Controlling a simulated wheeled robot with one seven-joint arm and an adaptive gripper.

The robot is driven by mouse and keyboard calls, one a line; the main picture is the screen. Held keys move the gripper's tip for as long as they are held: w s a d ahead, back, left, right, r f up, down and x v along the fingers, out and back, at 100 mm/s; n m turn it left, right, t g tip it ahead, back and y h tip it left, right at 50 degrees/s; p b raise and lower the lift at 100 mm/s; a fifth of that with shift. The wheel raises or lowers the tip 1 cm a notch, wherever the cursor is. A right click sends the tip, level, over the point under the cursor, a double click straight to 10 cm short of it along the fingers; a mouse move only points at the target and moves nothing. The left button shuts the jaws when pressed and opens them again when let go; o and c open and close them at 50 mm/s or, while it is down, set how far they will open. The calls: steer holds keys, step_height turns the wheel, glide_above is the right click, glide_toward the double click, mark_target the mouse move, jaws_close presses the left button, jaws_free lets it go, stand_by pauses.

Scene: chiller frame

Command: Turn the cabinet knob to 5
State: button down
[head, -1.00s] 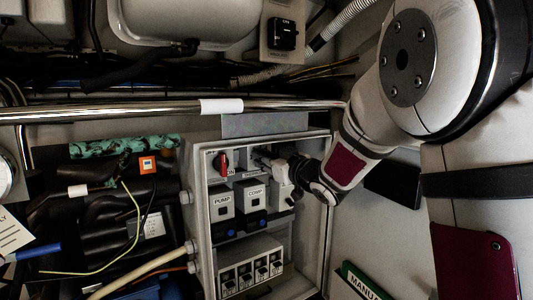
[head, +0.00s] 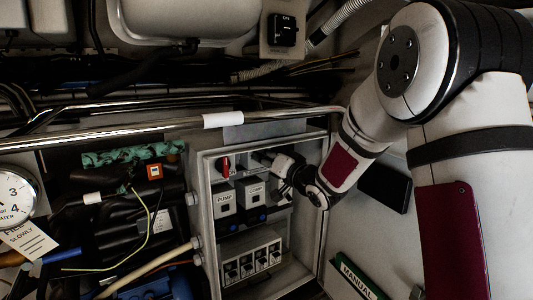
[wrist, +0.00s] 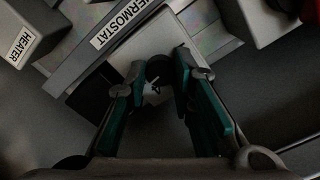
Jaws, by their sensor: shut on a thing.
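In the wrist view, a dark round knob (wrist: 158,70) sits on a pale plate under a strip marked THERMOSTAT (wrist: 120,25). The knob's pointer mark is not clear. My gripper (wrist: 160,76), with teal-sided fingers, is shut on the knob, one finger on each side. In the head view my gripper (head: 284,168) reaches into the upper right of the open grey cabinet (head: 203,212) and hides the knob.
A red switch (head: 226,167) is left of my gripper. PUMP (head: 224,200) and COMP (head: 252,190) blocks lie below it. A metal pipe (head: 130,129) crosses above the cabinet. A green MANUAL binder (head: 358,278) is at lower right. A HEATER label (wrist: 21,47) shows in the wrist view.

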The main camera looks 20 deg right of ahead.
steer(key=shift+m+p, duration=0.4)
steer(key=shift+m, duration=0.2)
steer(key=c, duration=1.4)
jaws_free()
steer(key=shift+o, duration=0.2)
steer(key=v, duration=1.2)
